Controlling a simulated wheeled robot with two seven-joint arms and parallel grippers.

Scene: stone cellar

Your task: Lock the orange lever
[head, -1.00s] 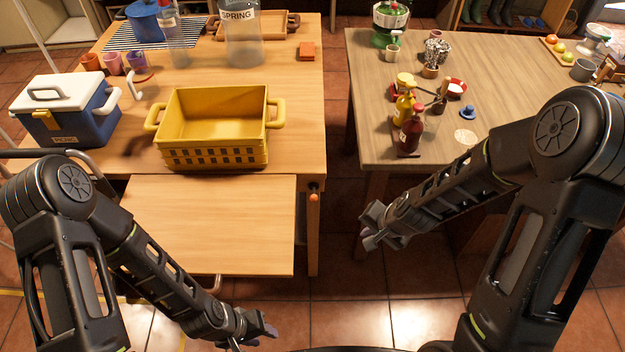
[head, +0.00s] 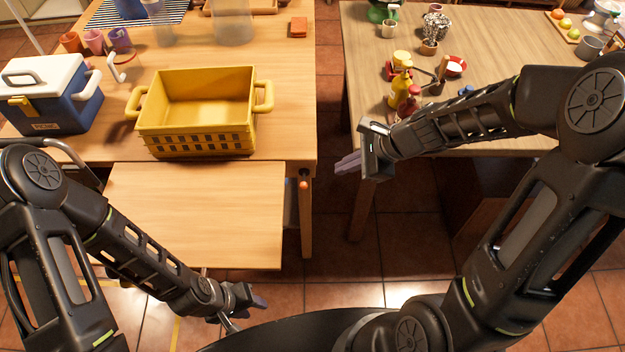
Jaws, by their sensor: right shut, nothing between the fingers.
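The orange lever (head: 304,184) shows as a small orange end on the front right corner of the left wooden table, beside the pull-out leaf. My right gripper (head: 347,163) is shut and empty, to the right of the lever and a little higher in the picture, with its fingers pointing left towards it. A gap shows between them, and they do not touch. My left gripper (head: 258,302) is low in the picture, in front of the leaf and away from the lever. Its fingers are seen edge-on, so I cannot tell whether it is open.
The pull-out leaf (head: 195,215) is extended and bare. A yellow basket (head: 195,140) and a blue-white cooler (head: 50,95) stand behind it. The right table (head: 485,45) holds bottles (head: 401,88) and small kitchenware. A floor gap separates the tables.

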